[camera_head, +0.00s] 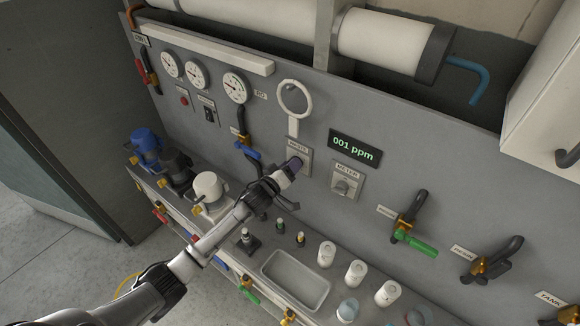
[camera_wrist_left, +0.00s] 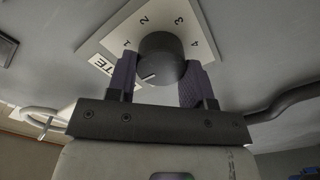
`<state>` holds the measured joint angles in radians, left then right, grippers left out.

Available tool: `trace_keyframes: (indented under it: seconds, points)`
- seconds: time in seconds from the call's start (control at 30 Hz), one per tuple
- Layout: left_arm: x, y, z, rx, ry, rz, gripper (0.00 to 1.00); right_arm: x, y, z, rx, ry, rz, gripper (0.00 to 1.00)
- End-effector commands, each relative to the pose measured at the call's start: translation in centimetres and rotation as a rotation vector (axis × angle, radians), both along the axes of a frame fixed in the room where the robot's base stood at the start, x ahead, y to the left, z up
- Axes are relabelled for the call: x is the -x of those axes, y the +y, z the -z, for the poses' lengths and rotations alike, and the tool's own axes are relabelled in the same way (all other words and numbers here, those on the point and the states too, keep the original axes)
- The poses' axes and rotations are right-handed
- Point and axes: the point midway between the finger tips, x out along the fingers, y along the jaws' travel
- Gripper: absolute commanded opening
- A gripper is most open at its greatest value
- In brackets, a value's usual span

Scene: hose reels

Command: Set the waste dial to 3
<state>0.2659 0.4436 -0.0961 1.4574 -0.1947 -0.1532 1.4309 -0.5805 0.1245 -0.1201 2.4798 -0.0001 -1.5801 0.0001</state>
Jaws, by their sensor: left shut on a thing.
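The waste dial (camera_wrist_left: 161,58) is a dark round knob on a pale plate (camera_wrist_left: 107,42) marked 1, 2, 3 and 4, seen in the left wrist view. A short white mark shows on the knob's lower left side, away from the 3. My left gripper (camera_wrist_left: 158,80) is shut on the knob, one finger on each side. In the head view my left gripper (camera_head: 291,166) is at the waste plate (camera_head: 304,156) on the panel and hides the knob. My right gripper is not in view.
A meter knob (camera_head: 343,186) and a display reading 001 ppm (camera_head: 355,148) are just right of the gripper. A white ring (camera_head: 293,98) is above it. A sink (camera_head: 296,280), white cups (camera_head: 356,272) and small bottles stand on the counter below.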

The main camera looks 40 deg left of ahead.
Motion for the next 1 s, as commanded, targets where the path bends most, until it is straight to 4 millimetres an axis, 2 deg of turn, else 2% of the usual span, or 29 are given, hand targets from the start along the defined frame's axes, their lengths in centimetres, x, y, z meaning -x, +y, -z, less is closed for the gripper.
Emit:
trace_keyframes:
  seconds: [0.03,0.1,0.47,1.0]
  points:
    - [0.0,0.0,0.0,0.000,0.000,0.000,0.30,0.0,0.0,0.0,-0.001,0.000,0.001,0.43]
    - [0.0,0.0,0.0,0.000,0.000,0.000,0.24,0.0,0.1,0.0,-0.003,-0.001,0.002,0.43]
    - [0.0,0.0,-0.1,-0.082,0.004,0.000,0.24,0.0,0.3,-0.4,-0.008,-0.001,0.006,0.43]
    - [0.0,-0.3,-0.2,-0.562,0.031,0.000,0.24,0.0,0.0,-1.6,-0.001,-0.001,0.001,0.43]
